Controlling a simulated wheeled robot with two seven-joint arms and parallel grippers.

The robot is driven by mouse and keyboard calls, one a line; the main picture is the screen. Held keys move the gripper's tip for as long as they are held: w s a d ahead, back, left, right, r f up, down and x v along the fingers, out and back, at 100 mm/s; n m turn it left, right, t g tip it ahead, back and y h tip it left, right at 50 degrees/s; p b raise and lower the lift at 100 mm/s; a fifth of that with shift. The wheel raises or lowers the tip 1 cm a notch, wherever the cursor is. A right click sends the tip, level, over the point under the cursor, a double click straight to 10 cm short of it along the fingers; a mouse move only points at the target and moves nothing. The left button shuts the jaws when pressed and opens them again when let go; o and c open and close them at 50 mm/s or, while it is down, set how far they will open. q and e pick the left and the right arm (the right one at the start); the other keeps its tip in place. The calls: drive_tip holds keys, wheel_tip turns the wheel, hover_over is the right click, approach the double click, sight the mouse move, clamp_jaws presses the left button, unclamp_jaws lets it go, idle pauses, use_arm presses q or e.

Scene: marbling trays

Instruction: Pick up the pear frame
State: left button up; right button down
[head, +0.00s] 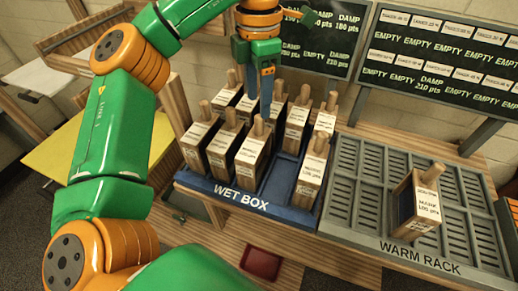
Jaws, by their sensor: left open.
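Several upright wooden frames with round peg handles and white labels stand in the blue wet box (235,191). The names on their labels are too small to read, so I cannot tell which is the pear frame. Another frame (418,203) stands alone in the grey warm rack (365,200); its label shows 100 pts, its name is unclear. My left gripper (260,100) points down over the middle of the wet box, among the frame handles, open. It partly covers frames behind it; I cannot tell whether it touches one. My right gripper is not in view.
Two dark boards with EMPTY and DAMP entries (437,55) stand behind the racks. Most warm rack slots are bare. A dark red tray (262,263) lies below the wet box's front edge. A yellow panel (60,152) is at the left.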

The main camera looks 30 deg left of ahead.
sight(259, 120)
use_arm(q)
wheel_tip(259, 120, down, 6)
drive_tip(key=shift+f, duration=0.1)
drive_tip(key=shift+s+d, duration=0.1)
drive_tip(key=shift+s, duration=0.05)
drive_tip(key=shift+c, duration=0.7)
clamp_jaws()
idle(0.5)
